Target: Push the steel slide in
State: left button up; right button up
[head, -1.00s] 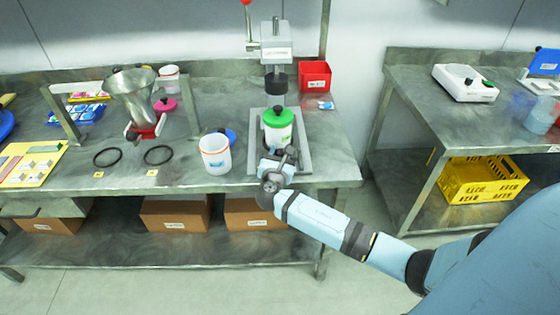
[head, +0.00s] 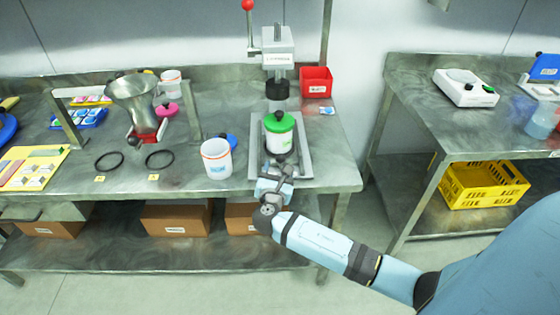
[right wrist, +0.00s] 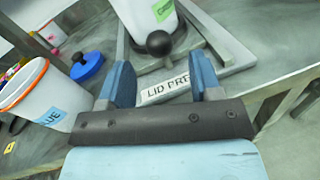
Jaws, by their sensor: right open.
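The grey lid press (head: 279,55) stands near the table's right end, with its black head raised above and behind a white jar with a green lid (head: 279,122). The jar stands on the press's steel base (head: 304,165). In the right wrist view a black ball knob (right wrist: 160,43) sits in front of the jar. The slide's own plate is mostly hidden by jar and gripper. My right gripper (head: 276,168) is at the front of the base. In the right wrist view its blue fingers (right wrist: 163,82) are open and empty, with the knob just beyond them, apart.
A white tub with an orange rim (head: 216,158) and a blue lid (head: 230,141) stand left of the press. A red bin (head: 316,82) is behind right. A funnel on a stand (head: 135,105) and two black rings are further left. The table's front right corner is clear.

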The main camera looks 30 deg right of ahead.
jog(key=v, duration=0.8)
jog(key=shift+s+a, duration=0.15)
jog(key=shift+a, duration=0.1)
